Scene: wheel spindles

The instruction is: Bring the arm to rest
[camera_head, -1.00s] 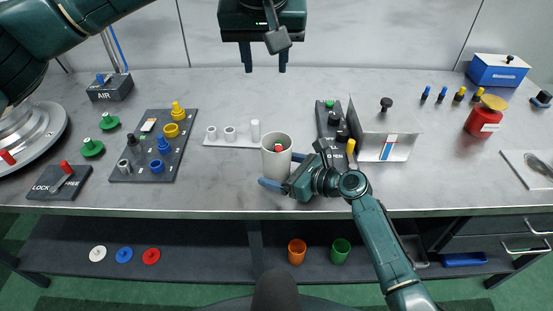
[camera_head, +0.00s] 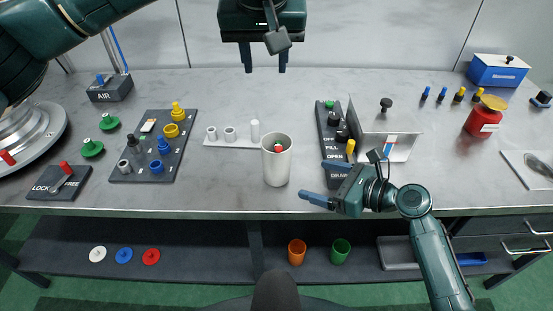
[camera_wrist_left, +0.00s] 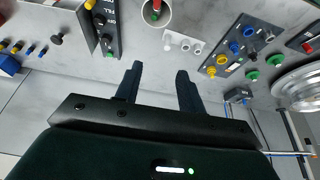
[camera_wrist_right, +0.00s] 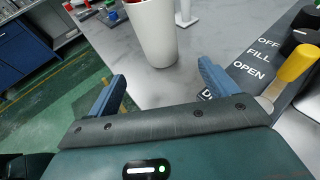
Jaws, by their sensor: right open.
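My right gripper (camera_head: 325,183) is open and empty at the front edge of the table, right of a white cup (camera_head: 276,165) and apart from it. The cup stands upright, with something red and green inside. In the right wrist view the cup (camera_wrist_right: 153,35) stands beyond the two open blue fingers (camera_wrist_right: 160,95). My left gripper (camera_head: 264,70) hangs high over the back of the table, fingers apart with nothing between them. The left wrist view also shows its spread fingers (camera_wrist_left: 158,85).
The dark valve panel (camera_head: 328,125) with a yellow lever (camera_head: 350,148) stands close to my right gripper. A dark board with knobs (camera_head: 140,165) lies to the left. The table front between board and cup is clear.

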